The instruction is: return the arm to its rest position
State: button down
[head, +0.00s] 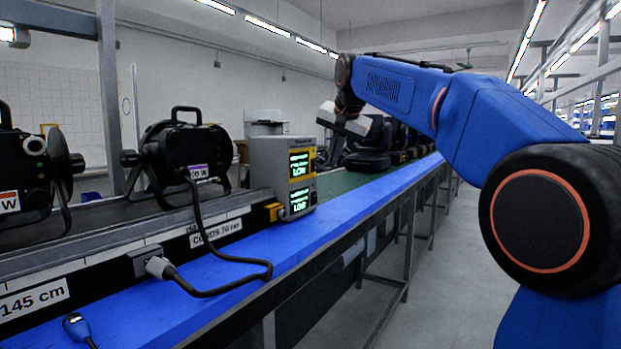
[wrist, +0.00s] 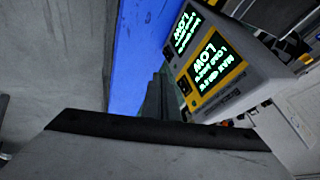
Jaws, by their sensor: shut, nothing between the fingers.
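My blue arm reaches in from the right of the head view, over the aisle beside the bench. My gripper (head: 344,119) is at the arm's far end, raised above the bench and just right of the grey meter box. Its fingers are shut with nothing held.
The grey meter box (head: 267,162) has two green displays reading LOW; it also shows in the wrist view (wrist: 232,80). Black par cans (head: 186,150) stand on the left, one with a cable plugged at the bench (head: 230,284). The aisle floor (head: 436,270) is clear.

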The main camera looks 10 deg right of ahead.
jog(key=s+d+f+n+g, duration=0.1)
jog(key=s+d+f+n, duration=0.1)
jog(key=s+f, duration=1.8)
jog(key=s+d+f+n+g, duration=0.1)
jog(key=s+f+n, duration=0.4)
jog(key=s+f, duration=1.4)
jog(key=s+d, duration=0.1)
jog(key=s, duration=0.4)
jog(key=shift+s+d+f+g+h, duration=0.15)
jog(key=shift+d+f+g+h, duration=0.1)
jog(key=shift+f+g+h, duration=0.1)
